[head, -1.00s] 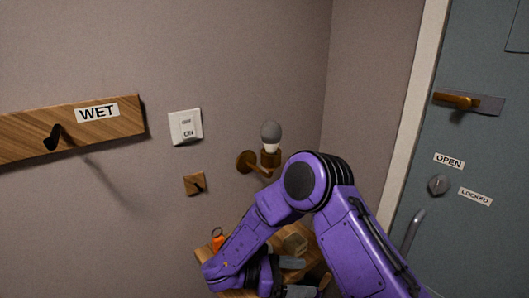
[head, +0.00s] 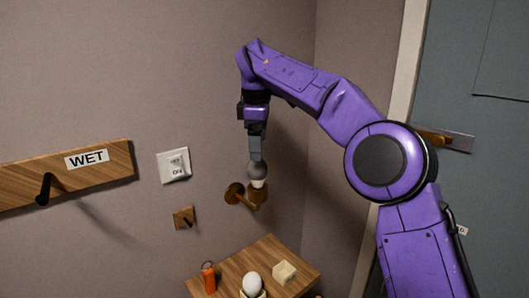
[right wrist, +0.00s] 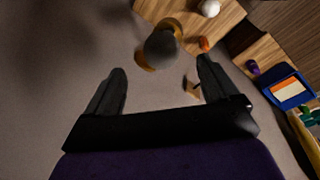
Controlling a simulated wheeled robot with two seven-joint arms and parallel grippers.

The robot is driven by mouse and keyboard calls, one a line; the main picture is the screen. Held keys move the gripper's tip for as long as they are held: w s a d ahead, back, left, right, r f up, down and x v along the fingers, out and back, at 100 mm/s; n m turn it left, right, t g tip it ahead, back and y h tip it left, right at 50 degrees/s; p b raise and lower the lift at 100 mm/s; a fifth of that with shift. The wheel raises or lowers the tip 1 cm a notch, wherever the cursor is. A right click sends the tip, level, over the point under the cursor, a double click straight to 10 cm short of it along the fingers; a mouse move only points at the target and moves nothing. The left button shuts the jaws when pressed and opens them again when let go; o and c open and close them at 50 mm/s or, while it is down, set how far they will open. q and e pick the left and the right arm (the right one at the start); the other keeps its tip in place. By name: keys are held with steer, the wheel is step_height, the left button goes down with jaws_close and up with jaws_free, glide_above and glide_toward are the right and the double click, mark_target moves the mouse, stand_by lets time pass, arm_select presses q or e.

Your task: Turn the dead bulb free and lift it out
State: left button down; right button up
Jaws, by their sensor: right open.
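The dead bulb (head: 257,171), a dark grey globe with a white collar, sits upright in the brass wall lamp (head: 235,193). My right gripper (head: 255,156) points down just above the bulb in the head view, its fingers seen edge-on and overlapping the top of the globe. In the right wrist view the two fingers of my right gripper (right wrist: 162,67) are spread wide. The grey bulb (right wrist: 161,46) shows beyond the gap between them, with nothing gripped. My left gripper is not in view.
Below the lamp, a wooden shelf (head: 232,268) holds a white rounded bulb-like object (head: 252,282), an orange cylinder (head: 209,279) and a pale block (head: 284,272). A wall switch (head: 173,165), a small wooden hook (head: 184,218) and the WET rail (head: 115,160) are left. A blue-grey door (head: 480,190) is right.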

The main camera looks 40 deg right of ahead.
mark_target(258, 170)
steer(key=f, duration=0.2)
steer(key=w+f, duration=0.1)
steer(key=shift+a+f, duration=0.3)
steer(key=shift+f, duration=0.1)
steer(key=f, duration=0.1)
steer(key=d+f, duration=0.1)
steer(key=f, duration=0.3)
steer(key=shift+w+d+f+p, duration=0.1)
steer(key=shift+w+d+p, duration=0.15)
steer(key=shift+p, duration=0.1)
steer(key=shift+w+a+f, duration=0.1)
steer(key=shift+a+f, duration=0.05)
steer(key=shift+f, duration=0.05)
steer(key=shift+a, duration=0.1)
steer(key=shift+c, duration=1)
steer(key=c, duration=0.9)
steer(key=n, duration=0.2)
steer(key=shift+n, duration=0.3)
steer(key=shift+c, duration=0.2)
